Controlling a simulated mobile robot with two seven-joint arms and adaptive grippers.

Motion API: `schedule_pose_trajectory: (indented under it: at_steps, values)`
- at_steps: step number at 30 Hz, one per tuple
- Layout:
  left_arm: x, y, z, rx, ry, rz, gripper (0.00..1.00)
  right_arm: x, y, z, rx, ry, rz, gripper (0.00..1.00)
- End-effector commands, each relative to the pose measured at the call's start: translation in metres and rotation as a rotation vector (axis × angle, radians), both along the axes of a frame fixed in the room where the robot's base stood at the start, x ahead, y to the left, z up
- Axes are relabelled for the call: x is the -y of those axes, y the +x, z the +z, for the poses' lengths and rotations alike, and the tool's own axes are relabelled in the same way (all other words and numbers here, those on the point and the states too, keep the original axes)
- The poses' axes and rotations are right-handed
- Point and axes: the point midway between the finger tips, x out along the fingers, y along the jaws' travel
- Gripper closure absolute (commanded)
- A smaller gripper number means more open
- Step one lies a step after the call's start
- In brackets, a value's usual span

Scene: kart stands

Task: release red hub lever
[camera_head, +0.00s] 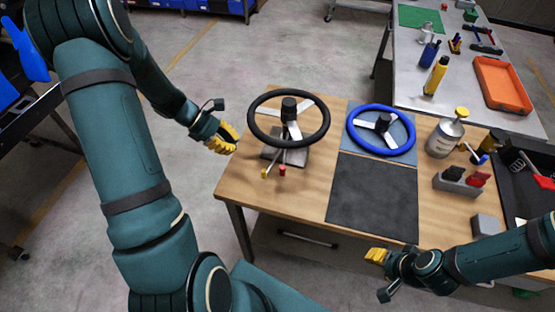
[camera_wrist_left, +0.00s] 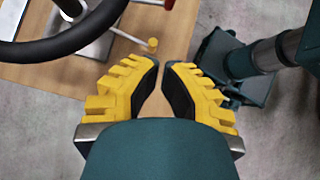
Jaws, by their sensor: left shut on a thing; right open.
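A black steering wheel (camera_head: 289,118) stands on a grey metal stand (camera_head: 290,157) at the table's left end. Below its hub are a red-tipped lever (camera_head: 282,170) and a yellow-tipped lever (camera_head: 264,173). In the left wrist view, the red tip (camera_wrist_left: 168,4) is cut by the top edge and the yellow tip (camera_wrist_left: 152,44) lies just beyond the fingertips. My left gripper (camera_head: 227,138) is left of the wheel, apart from both levers. Its fingers (camera_wrist_left: 160,72) are drawn close, with a narrow gap and nothing visible between them. My right gripper (camera_head: 378,262) is open near the table's front edge.
A blue wheel (camera_head: 381,130) lies on a blue-grey mat beside the black wheel. A dark mat (camera_head: 372,197) is bare. A canister (camera_head: 445,137) and a grey block with red and dark pieces (camera_head: 456,184) stand farther right. A second table holds an orange tray (camera_head: 502,85).

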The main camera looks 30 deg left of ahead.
Motion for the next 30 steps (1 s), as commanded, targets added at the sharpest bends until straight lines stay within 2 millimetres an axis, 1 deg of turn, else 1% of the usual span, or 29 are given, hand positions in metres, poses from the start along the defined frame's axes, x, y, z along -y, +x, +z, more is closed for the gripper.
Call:
schedule_pose_trajectory:
  at_steps: [7, 11, 25, 30]
  values:
    - [0.002, 0.001, -0.002, 0.000, 0.001, -0.004, 1.00, 0.000, 0.000, 0.000, 0.000, 0.000, 0.000, 0.53]
    - [0.010, 0.004, -0.010, 0.001, -0.001, -0.005, 1.00, 0.000, 0.000, 0.000, 0.000, 0.000, 0.000, 0.53]
    - [0.068, 0.025, -0.073, -0.003, 0.000, -0.006, 1.00, 0.000, 0.000, -0.002, 0.000, 0.000, 0.000, 0.53]
    - [0.090, 0.035, -0.071, 0.001, 0.001, -0.007, 1.00, 0.000, 0.000, 0.002, 0.000, 0.000, 0.001, 0.53]
